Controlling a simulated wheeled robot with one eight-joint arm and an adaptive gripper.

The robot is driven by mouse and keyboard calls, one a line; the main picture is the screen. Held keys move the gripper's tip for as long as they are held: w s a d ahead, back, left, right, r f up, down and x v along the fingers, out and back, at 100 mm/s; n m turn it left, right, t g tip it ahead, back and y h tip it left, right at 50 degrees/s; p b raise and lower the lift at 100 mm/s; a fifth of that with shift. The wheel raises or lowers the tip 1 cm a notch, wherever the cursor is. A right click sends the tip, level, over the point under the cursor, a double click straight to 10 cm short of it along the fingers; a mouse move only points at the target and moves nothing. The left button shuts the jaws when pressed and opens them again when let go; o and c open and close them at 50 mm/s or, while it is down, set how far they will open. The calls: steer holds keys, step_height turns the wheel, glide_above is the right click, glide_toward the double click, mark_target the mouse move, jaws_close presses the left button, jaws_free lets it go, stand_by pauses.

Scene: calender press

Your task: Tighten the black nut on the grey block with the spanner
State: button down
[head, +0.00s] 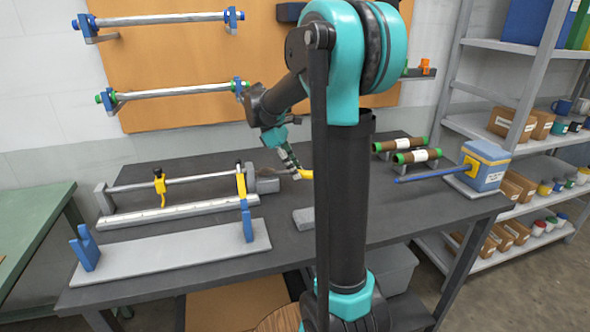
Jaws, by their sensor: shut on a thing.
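The grey block (264,185) sits on the dark workbench at the right end of a long grey bar assembly. I cannot make out the black nut at this size. My gripper (295,170) points down just right of the block, above the bench. It is shut on the spanner, whose yellow handle (306,174) sticks out to the right below the fingers. A thin grey part of the spanner runs left toward the block. I cannot tell whether the spanner touches the nut. My arm hides part of the bench to the right.
Yellow clamps (160,185) hold a rod left of the block. A grey plate with blue uprights (248,222) lies in front. A small grey slab (304,218) lies nearby. Green-ended rollers (417,156) and a blue box with a bar (485,165) stand at right.

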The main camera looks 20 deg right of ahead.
steer(key=shift+r, duration=2.5)
